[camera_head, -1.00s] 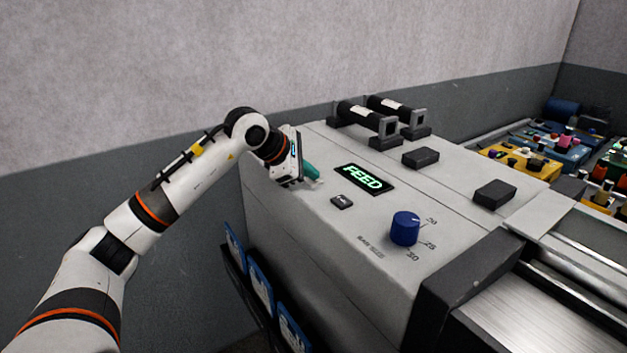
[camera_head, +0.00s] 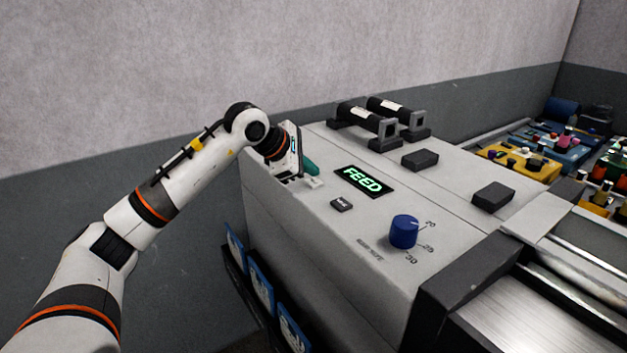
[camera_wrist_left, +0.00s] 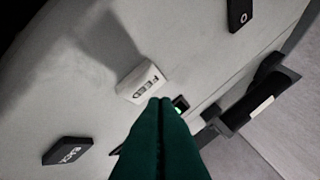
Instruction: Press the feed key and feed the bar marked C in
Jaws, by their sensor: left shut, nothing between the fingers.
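The white feed key (camera_head: 315,183) sits near the left end of the machine's grey top. The display (camera_head: 364,181) reads FEED in green. Two black bars with white labels (camera_head: 360,118) (camera_head: 392,107) lie in holders at the back; I cannot read their letters.
A dark key (camera_head: 341,205) lies near the display; it shows in the left wrist view too (camera_wrist_left: 68,150). A blue knob (camera_head: 404,231) and black blocks (camera_head: 420,158) (camera_head: 493,195) stand further right. Coloured trays (camera_head: 520,161) are at the far right. The wall is behind.

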